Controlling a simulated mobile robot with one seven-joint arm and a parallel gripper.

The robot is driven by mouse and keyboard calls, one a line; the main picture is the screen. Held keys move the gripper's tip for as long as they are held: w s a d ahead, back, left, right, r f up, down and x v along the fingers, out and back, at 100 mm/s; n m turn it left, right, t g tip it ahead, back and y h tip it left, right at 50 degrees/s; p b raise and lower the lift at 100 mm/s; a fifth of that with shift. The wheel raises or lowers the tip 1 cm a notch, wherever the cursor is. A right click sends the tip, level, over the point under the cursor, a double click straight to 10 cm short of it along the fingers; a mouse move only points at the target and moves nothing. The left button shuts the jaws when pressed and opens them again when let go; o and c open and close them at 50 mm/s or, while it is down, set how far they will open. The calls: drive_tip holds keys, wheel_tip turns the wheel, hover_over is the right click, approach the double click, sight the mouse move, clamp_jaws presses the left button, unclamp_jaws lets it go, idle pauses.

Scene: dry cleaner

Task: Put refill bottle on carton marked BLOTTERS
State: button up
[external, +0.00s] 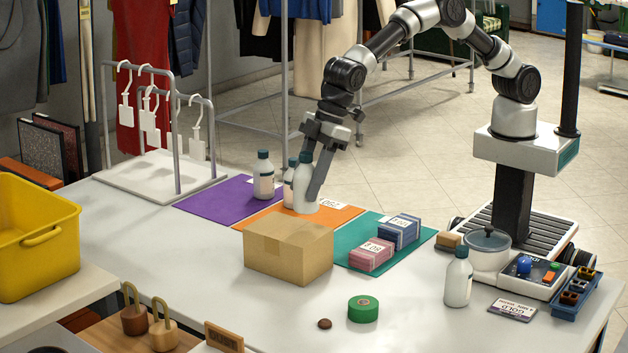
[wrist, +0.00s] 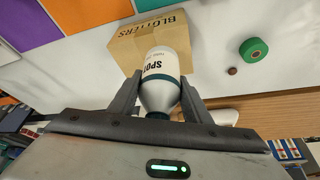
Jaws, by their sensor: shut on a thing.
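My gripper (external: 312,182) is shut on a white bottle with a dark teal cap, which I take for the refill bottle (external: 303,192). In the wrist view the bottle (wrist: 161,70) sits between the two fingers (wrist: 157,100), and its label reads "SPOT"; smaller print is unreadable. The brown carton marked BLOTTERS (external: 288,252) stands on the white table; its lettering shows in the wrist view (wrist: 130,45). In the external view the bottle looks upright behind the carton's far edge, over the orange mat. I cannot tell whether its base touches anything.
Two similar bottles stand behind, one on the purple mat (external: 263,176), one beside the held bottle (external: 289,184). Blue (external: 398,232) and pink boxes (external: 371,254) lie on the teal mat (external: 345,250). Green tape (external: 363,309) lies in front. The carton's top is bare.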

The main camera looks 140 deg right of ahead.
drive_tip(key=shift+f, duration=1.95)
drive_tip(key=shift+f, duration=0.2)
drive_tip(key=o, duration=1.3)
drive_tip(key=shift+c, duration=0.2)
